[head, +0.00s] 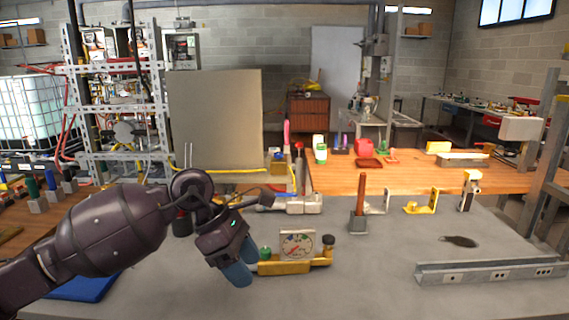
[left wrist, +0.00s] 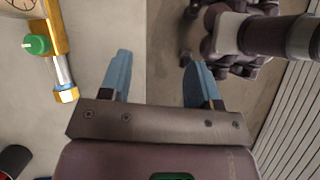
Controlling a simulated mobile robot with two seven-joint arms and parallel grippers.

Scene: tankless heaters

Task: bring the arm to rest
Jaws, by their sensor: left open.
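My left arm comes in from the left in the head view. Its gripper (head: 243,262) hangs over the grey bench, fingers pointing down, just left of a yellow gauge fixture. In the left wrist view the two blue fingers of my left gripper (left wrist: 158,80) are spread apart with nothing between them. Bench top and darker floor show between and beyond the fingertips. My right gripper is not seen in the head view.
The yellow gauge fixture (head: 295,267) with its dial stands close to the left gripper; its green knob (left wrist: 37,44) shows in the wrist view. A metal channel (head: 490,272) lies at the right. The grey bench (head: 370,285) is bare between them.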

